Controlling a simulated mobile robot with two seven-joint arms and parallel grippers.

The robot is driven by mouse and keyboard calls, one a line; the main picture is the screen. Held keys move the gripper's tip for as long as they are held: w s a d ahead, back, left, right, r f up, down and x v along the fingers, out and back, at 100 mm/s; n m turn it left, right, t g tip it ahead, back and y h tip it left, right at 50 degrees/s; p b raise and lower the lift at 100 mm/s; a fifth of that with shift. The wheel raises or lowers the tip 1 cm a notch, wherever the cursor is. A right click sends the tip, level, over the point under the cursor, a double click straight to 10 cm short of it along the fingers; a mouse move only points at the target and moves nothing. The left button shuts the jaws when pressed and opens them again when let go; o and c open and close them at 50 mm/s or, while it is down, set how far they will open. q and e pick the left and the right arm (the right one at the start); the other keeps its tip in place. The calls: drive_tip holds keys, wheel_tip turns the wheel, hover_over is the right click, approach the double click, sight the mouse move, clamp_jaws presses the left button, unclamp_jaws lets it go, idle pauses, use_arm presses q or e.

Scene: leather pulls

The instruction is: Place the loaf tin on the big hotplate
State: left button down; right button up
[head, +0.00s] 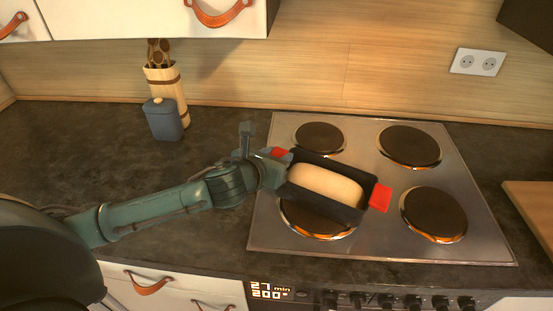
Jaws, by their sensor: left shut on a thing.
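The dark loaf tin (345,211) has red end grips and a pale loaf (326,184) in it. My left gripper (277,162) is shut on the tin at its left end, by the red grip there. The tin is over the front left hotplate (316,226), which looks the largest and is partly hidden beneath it. I cannot tell whether the tin touches the plate or hangs just above it. The tin slants, its right end nearer the front. My right gripper is not in view.
The steel hob (375,246) also has a small back left plate (319,137), a back right plate (410,146) and a front right plate (433,213), all bare. A blue jar (163,121) and a utensil holder (166,82) stand left. A wooden board (535,205) lies right.

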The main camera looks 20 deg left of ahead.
use_arm(q)
drive_tip(key=shift+f, duration=0.3)
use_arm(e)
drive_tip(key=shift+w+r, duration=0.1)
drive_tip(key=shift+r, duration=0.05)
use_arm(q)
drive_tip(key=c, duration=1)
unclamp_jaws()
drive_tip(key=shift+f, duration=0.1)
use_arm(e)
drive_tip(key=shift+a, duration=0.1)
use_arm(q)
drive_tip(key=shift+o, duration=0.2)
drive_tip(key=shift+s+a+r, duration=0.1)
drive_tip(key=shift+s+r, duration=0.1)
drive_tip(key=shift+s, duration=0.3)
drive_tip(key=v, duration=1.1)
drive_tip(key=shift+b, duration=0.3)
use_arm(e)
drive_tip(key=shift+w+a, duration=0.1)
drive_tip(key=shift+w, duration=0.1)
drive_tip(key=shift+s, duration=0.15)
